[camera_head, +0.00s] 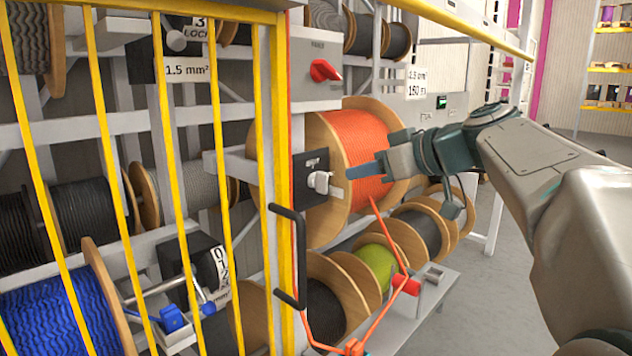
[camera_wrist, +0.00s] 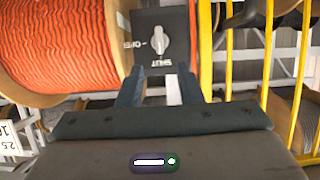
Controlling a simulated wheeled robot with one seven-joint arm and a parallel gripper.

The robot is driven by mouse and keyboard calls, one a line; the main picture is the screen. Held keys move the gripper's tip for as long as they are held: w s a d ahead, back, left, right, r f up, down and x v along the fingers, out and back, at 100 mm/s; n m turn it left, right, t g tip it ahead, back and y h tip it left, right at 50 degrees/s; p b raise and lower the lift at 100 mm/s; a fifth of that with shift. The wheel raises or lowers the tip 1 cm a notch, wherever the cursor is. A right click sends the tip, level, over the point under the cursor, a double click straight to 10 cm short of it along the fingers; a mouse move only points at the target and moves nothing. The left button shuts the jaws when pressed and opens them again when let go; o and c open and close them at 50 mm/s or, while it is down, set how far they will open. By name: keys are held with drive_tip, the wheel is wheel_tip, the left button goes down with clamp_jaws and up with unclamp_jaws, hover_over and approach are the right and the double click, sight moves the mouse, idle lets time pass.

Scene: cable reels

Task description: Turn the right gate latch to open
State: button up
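The right gate latch is a pale turning knob (camera_head: 318,181) on a dark plate (camera_head: 303,188), beside the yellow gate's edge post (camera_head: 282,120). In the wrist view the knob (camera_wrist: 159,42) lies along the line toward the SHUT mark, with OPEN marked off to its left. My gripper (camera_head: 362,170) is just right of the latch, pointing at it. In the wrist view its two dark fingers (camera_wrist: 160,78) are apart with no object held between them. The knob shows beyond the fingertips, and they appear not to touch it.
A large reel of orange cable (camera_head: 358,145) stands right behind the latch and gripper. A black gate handle (camera_head: 290,255) sticks out below the latch. A red knob (camera_head: 325,70) is on a grey box above. Clear floor (camera_head: 475,320) lies at the lower right.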

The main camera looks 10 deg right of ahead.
sight(327, 179)
drive_tip(key=x, duration=1)
drive_tip(key=shift+d+f+p, duration=0.1)
drive_tip(key=shift+p, duration=0.3)
drive_tip(key=shift+c, duration=0.3)
drive_tip(key=c, duration=0.6)
